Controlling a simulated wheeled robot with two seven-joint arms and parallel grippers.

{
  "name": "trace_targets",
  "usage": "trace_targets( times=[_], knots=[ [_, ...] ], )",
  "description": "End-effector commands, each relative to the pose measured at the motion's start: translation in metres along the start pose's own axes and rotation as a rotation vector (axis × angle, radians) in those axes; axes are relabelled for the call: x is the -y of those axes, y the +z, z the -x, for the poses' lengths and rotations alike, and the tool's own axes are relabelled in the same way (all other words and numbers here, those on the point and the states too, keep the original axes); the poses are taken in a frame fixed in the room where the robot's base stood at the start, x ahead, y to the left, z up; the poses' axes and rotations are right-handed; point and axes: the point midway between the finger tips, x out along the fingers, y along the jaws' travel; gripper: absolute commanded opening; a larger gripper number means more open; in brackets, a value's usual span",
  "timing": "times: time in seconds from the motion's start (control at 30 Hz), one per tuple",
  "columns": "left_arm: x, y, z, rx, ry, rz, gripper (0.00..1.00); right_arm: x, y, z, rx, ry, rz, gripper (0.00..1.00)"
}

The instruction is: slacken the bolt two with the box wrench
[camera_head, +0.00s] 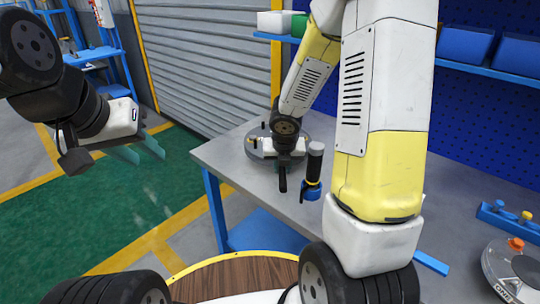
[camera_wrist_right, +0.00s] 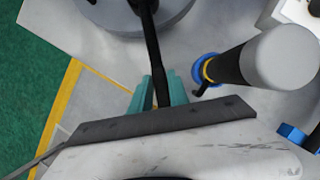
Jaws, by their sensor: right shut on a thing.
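My right gripper (camera_head: 285,164) is over the grey work table, beside the flanged shell. It is shut on a slim black bar, which I take to be the box wrench (camera_head: 283,182). In the right wrist view the teal fingertips (camera_wrist_right: 162,88) close around the black wrench (camera_wrist_right: 150,40), which runs up over the shell's edge. The flanged shell (camera_head: 256,152) is a round grey disc, partly covered by my gripper; its edge also shows in the right wrist view (camera_wrist_right: 110,18). The wrench's far end and bolt two cannot be made out. My left gripper (camera_head: 138,153) is open and empty, away from the table.
A grey-and-black handled tool (camera_head: 315,165) stands upright in a blue holder, close right of my right gripper. A blue rack (camera_head: 503,219) with knobs and a second round part (camera_head: 500,270) lie at the table's right. Green floor is clear at left.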

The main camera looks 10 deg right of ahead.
Motion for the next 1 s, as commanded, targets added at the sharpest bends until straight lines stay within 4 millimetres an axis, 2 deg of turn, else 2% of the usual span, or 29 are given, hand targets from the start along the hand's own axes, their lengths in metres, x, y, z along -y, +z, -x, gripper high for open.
trace_targets(
  times=[0.47,1.0],
  knots=[
    [0.0,0.0,0.0,0.0,0.0,0.0,0.36,0.001,-0.001,0.0,-0.002,0.006,0.014,0.0],
    [0.0,0.0,0.0,0.0,0.0,0.0,0.36,0.002,0.013,0.029,0.004,0.004,0.009,0.0]
  ],
)
